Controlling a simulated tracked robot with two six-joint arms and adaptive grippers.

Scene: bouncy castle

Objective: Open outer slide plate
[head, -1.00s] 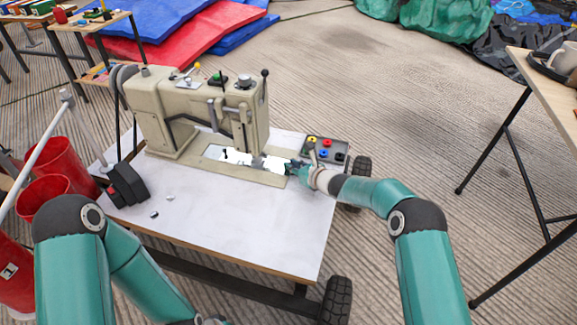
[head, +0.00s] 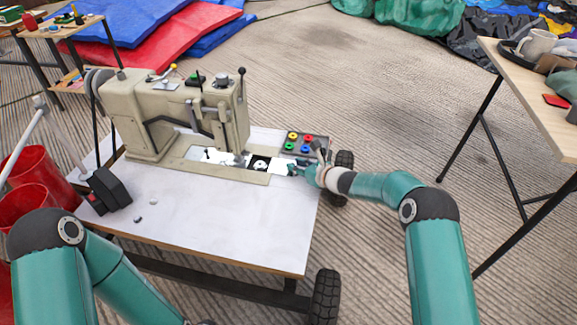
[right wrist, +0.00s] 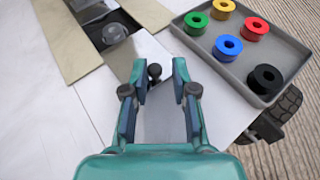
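The beige sewing machine (head: 165,108) stands on a white-topped cart. The outer slide plate (head: 281,167) is a bright metal plate at the right end of its bed, drawn partly to the right. A dark opening (head: 260,163) with a round bobbin part shows beside it; the opening also shows in the right wrist view (right wrist: 115,33). A small dark knob (right wrist: 154,72) stands on the plate. My right gripper (right wrist: 160,66) has its fingers apart on either side of the knob, which is close to the left finger in that view; contact is unclear. My left gripper is out of view.
A grey tray (right wrist: 237,70) of coloured bobbins sits right beside the right gripper. A black box (head: 108,188) and small bits lie on the cart's left part. Red buckets (head: 28,180) stand at left, a wooden table (head: 530,100) at right. The cart's front is clear.

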